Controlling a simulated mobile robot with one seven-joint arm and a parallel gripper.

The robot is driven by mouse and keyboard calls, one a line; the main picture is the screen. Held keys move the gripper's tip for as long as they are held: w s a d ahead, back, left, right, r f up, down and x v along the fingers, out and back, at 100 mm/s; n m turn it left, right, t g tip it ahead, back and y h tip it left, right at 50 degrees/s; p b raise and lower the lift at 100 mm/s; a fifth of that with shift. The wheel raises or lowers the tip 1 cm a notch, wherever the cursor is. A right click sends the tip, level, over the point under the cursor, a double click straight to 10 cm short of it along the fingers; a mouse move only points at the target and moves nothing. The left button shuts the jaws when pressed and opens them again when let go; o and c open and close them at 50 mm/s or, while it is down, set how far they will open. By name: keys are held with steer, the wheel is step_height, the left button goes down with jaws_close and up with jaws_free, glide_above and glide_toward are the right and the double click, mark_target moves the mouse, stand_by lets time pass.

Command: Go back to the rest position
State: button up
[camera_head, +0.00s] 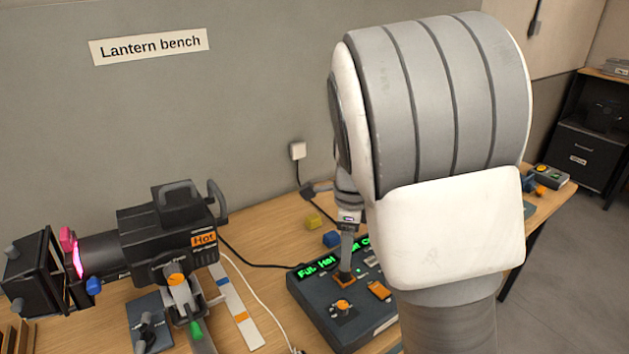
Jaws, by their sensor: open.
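My gripper (346,268) points down over a dark control console (318,318) on the wooden bench. It is small in the picture, and my own large grey and white arm link stands in front at the right. The gripper is open, with its tips close to an orange part on the console; I cannot tell whether they touch it. The console has a green lit display (322,263), partly hidden by the gripper and arm, an orange knob (342,307) and an orange control (379,290). The console's right side is hidden behind my arm.
A black stage lantern (165,235) labelled "Hot" stands at left, its lens glowing pink. Cables cross the bench (255,228). A wall with a "Lantern bench" sign (150,46) rises behind.

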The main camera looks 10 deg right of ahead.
steer(key=s+r+n+t, duration=0.2)
steer(key=s+r+n, duration=0.4)
steer(key=s+n, duration=0.4)
steer(key=s+r+n+t, duration=0.3)
steer(key=s+r+n, duration=0.3)
steer(key=s+n, duration=0.4)
steer(key=shift+s+r+n+t, duration=0.2)
steer(key=shift+s+n+t, duration=0.1)
steer(key=shift+n, duration=0.8)
